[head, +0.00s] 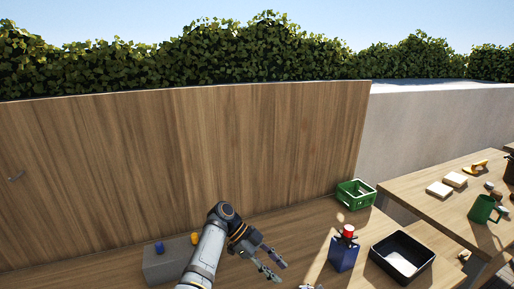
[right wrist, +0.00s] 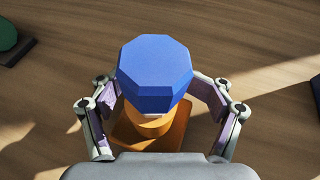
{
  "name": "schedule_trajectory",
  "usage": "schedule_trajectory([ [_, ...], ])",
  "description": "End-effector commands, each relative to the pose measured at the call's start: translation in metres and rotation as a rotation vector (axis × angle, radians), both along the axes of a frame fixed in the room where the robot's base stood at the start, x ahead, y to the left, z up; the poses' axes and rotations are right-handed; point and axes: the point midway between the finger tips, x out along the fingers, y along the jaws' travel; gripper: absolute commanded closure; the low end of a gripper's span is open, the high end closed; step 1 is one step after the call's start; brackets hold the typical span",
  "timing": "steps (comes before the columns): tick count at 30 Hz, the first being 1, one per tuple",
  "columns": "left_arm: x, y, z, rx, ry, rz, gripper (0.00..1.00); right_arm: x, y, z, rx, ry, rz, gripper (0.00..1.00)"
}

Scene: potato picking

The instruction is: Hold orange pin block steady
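A blue eight-sided block (right wrist: 154,72) is close in the right wrist view, with a yellowish collar and an orange pin block (right wrist: 178,135) below it. My right gripper (right wrist: 155,95) has one finger on each side, and its tips meet the sides of the blue block. Part of the orange piece is hidden under it.
A blue container with a red cap (head: 344,250), a black tray (head: 402,258) and a green crate (head: 356,194) stand on the wooden table to the right. A second table (head: 425,195) lies beyond. A green object (right wrist: 7,32) shows at the left edge of the right wrist view.

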Motion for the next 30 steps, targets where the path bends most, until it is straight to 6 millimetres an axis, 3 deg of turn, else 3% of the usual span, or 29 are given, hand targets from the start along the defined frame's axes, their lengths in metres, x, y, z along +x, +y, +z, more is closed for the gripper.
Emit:
schedule_trajectory([
  [13,0.000,0.000,0.000,0.000,0.000,0.000,0.62,-0.005,-0.005,0.003,0.000,-0.001,-0.001,0.16],
  [24,0.000,0.000,0.000,0.000,0.000,0.000,0.62,-0.068,-0.053,0.035,-0.006,0.000,0.004,0.16],
  [30,0.000,0.000,0.000,0.000,0.000,0.000,0.62,-0.085,-0.065,0.045,-0.001,-0.001,0.002,0.16],
])
